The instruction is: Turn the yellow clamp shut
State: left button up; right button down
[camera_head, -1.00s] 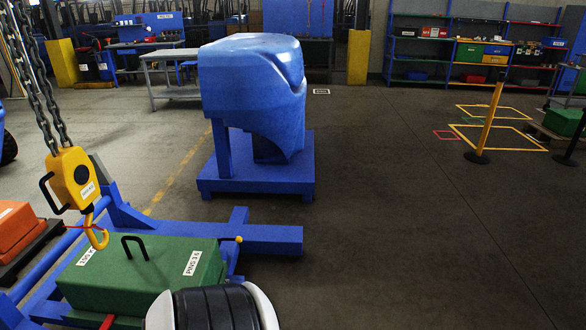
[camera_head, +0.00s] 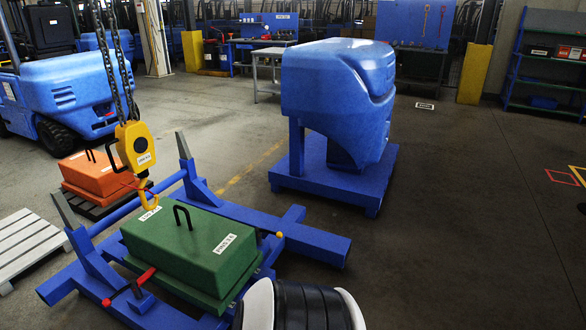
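A green counterweight block (camera_head: 185,250) with a black top handle sits on the blue fixture frame (camera_head: 315,243). A small yellow knob (camera_head: 279,235), which looks like the end of the yellow clamp, shows at the block's right far corner. The rest of that clamp is hidden or too small to make out, so I cannot tell whether it is open or shut. A red clamp (camera_head: 143,278) shows at the block's near left side. Neither of my grippers is in view; only a black and white part, probably of my own arm, shows at the bottom edge.
A yellow hoist hook block (camera_head: 136,147) hangs on chains over the fixture, its hook beside the block's handle. An orange weight (camera_head: 98,177) and a pallet (camera_head: 25,240) lie left. A blue machine body (camera_head: 335,95) stands behind.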

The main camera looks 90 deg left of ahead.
aim_at(258, 232)
jog(key=i+j+u, duration=0.15)
jog(key=i+u, duration=0.55)
jog(key=u, duration=0.2)
jog(key=i+u, duration=0.35)
jog(key=u, duration=0.15)
